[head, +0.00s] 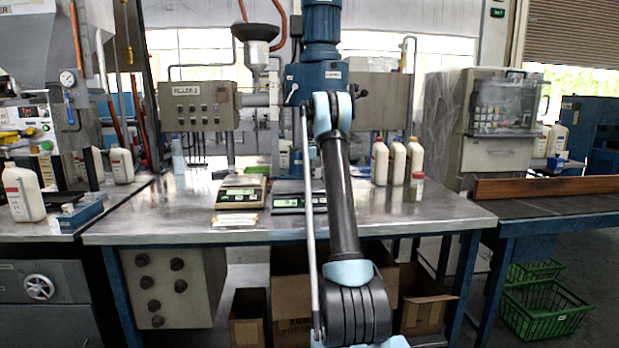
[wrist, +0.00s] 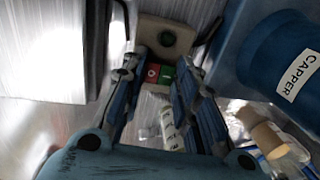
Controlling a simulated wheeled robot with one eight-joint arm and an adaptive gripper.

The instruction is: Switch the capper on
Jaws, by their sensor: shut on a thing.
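The capper (wrist: 270,50) is the blue body at the right of the wrist view, with a white CAPPER label. A beige control box (wrist: 168,36) with a dark round part shows at the top middle. A small red and green switch (wrist: 159,74) lies between my fingertips. My gripper (wrist: 166,72) appears closed on the sides of this switch; the exact contact is hard to see. A pale marked strip (wrist: 168,125) shows between the fingers nearer the camera. In the head view, my arm reaches to a blue machine with a motor (head: 321,22) and hides my gripper.
Two scales (head: 240,192) with green displays stand on the metal table (head: 170,225). A FILLER labelled box (head: 197,105) is at the back left. The table's left front is clear.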

